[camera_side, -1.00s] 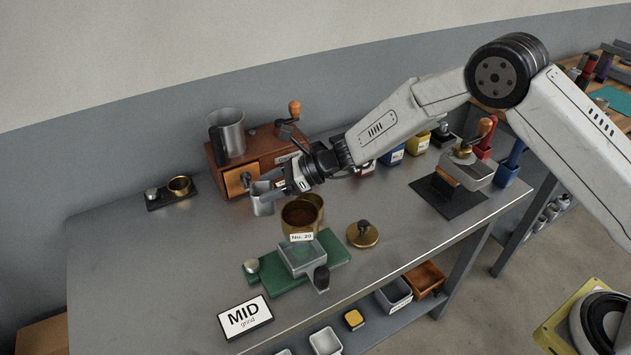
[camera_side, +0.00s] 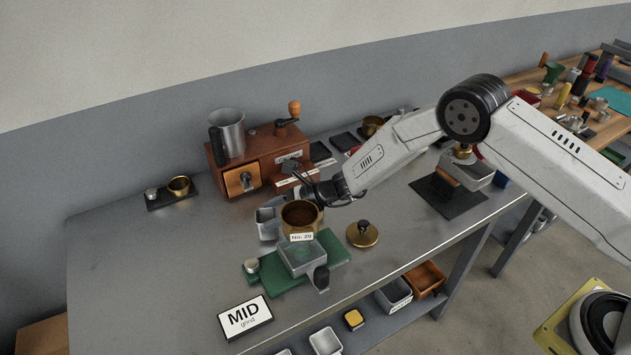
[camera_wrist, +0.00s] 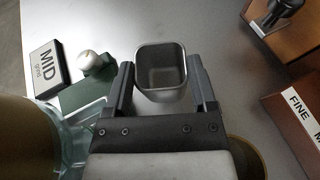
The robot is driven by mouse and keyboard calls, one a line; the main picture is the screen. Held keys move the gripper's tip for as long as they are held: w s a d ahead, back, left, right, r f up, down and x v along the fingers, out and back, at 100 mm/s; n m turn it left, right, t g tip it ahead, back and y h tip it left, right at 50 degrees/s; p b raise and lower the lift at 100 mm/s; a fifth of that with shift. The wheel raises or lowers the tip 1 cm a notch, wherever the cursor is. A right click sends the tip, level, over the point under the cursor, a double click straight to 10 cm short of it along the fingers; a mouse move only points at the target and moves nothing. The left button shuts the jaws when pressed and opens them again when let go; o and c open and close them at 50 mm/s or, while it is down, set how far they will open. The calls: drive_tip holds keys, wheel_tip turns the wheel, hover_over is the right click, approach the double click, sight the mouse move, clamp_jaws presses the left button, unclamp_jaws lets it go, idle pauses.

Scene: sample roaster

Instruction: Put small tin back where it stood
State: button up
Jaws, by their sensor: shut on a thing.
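The small tin (camera_side: 267,223), a grey square-mouthed metal cup, is behind and left of the brass canister (camera_side: 301,234) in the side view. It also shows in the wrist view (camera_wrist: 160,68), upright, with its mouth toward the camera and looking empty. My gripper (camera_wrist: 160,90) is shut on it, one finger on each side. In the side view my fingers are mostly hidden behind the canister. I cannot tell whether the tin touches the table (camera_side: 130,265) or hangs just above it.
The wooden grinder (camera_side: 243,180) stands behind. A green base (camera_side: 338,247) with a grey tray (camera_side: 302,258) lies in front. A brass lid (camera_side: 362,235) is right of the canister, a MID card (camera_side: 245,317) at front left.

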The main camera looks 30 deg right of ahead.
drive_tip(key=shift+f, duration=0.4)
drive_tip(key=shift+f, duration=0.1)
drive_tip(key=o, duration=1.3)
drive_tip(key=shift+o, duration=0.2)
drive_tip(key=v, duration=1.2)
